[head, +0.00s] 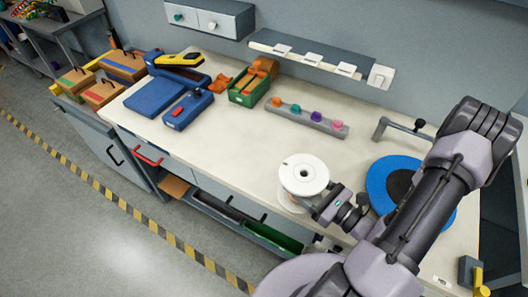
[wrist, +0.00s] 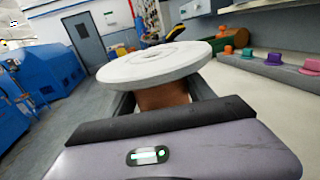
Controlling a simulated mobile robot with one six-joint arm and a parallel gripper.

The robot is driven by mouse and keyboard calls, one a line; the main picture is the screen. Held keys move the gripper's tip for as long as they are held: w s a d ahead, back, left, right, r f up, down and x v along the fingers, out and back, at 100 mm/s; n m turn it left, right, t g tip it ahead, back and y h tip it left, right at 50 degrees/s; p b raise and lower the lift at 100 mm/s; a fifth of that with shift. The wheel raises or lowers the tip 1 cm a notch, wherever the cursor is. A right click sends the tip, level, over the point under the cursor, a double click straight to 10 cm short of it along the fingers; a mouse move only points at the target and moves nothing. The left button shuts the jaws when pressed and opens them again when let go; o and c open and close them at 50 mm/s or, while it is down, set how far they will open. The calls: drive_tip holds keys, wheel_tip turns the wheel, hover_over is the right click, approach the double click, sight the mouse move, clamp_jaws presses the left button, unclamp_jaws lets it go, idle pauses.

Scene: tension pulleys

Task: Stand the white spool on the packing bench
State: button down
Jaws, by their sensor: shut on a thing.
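The white spool (head: 303,173) is upright at the front edge of the packing bench (head: 235,130), its round flange facing up with a dark centre hole. My gripper (head: 316,200) comes from the right and is shut on it below the upper flange. In the wrist view the white spool (wrist: 150,66) shows its wide top flange almost level. Its brown core sits between the two fingers of my gripper (wrist: 163,97). The lower flange is mostly hidden, and I cannot tell whether it touches the bench top.
A blue disc (head: 380,185) lies right of the spool, partly behind my arm. A grey rack with coloured knobs (head: 305,120) stands behind it. A green box (head: 248,88), a blue scale (head: 155,95) and a blue device (head: 188,110) are farther left. The bench middle is clear.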

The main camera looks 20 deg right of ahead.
drive_tip(key=w+f+b, duration=0.1)
drive_tip(key=w, duration=0.3)
drive_tip(key=w+d+f+b, duration=0.1)
drive_tip(key=w+f, duration=0.1)
drive_tip(key=w, duration=0.3)
drive_tip(key=w+d+f+b, duration=0.1)
drive_tip(key=w+f+b, duration=0.1)
drive_tip(key=w, duration=0.3)
drive_tip(key=shift+w, duration=0.15)
drive_tip(key=shift+r, duration=0.1)
drive_tip(key=shift+c, duration=1.8)
unclamp_jaws()
